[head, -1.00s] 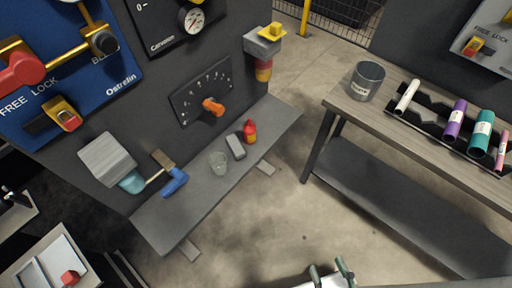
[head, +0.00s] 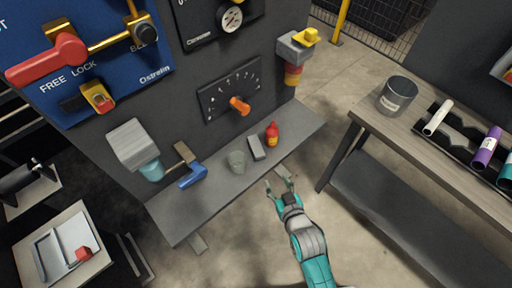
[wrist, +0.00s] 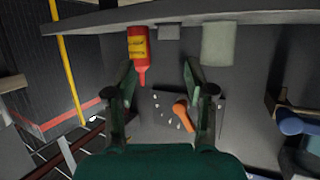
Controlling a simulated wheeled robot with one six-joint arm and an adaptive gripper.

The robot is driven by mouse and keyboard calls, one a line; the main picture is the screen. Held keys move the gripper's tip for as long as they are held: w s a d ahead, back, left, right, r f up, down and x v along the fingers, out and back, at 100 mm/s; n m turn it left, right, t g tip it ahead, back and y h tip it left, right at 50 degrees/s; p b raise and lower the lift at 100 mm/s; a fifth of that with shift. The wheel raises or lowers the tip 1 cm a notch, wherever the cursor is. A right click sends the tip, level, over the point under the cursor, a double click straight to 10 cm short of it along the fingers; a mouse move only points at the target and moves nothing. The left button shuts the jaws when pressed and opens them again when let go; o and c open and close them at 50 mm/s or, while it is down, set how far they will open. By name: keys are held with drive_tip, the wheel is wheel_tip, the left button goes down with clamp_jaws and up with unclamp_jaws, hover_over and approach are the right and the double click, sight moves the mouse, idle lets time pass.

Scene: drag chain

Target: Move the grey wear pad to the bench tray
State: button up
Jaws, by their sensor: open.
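The grey wear pad (head: 256,148) looks like a small grey block on the grey shelf, between a clear cup and a red bottle. In the wrist view the pad (wrist: 168,32) shows as a small grey block at the top, beyond and between my fingertips. My gripper (head: 279,184) is open and empty, apart from the pad, just off the shelf's front edge. Its two fingers also show in the wrist view (wrist: 160,78). A shallow light-grey tray (head: 48,262) lies on a bench at the lower left, with a red object at its right.
The red bottle (head: 272,134) and cup (head: 236,161) stand close on either side of the pad. A blue-handled brush or hammer (head: 192,176) lies further left on the shelf (head: 210,200). An orange knob (head: 240,105) juts from the panel behind. A workbench (head: 400,130) stands at right.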

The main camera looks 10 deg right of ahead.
approach(256, 146)
drive_tip(key=s+r, duration=0.1)
drive_tip(key=shift+w+d+n+y, duration=0.15)
drive_tip(key=shift+d+n+y, duration=0.05)
drive_tip(key=shift+n+y, duration=0.1)
drive_tip(key=x, duration=1)
drive_tip(key=shift+d+f, duration=0.1)
drive_tip(key=shift+f, duration=0.35)
clamp_jaws()
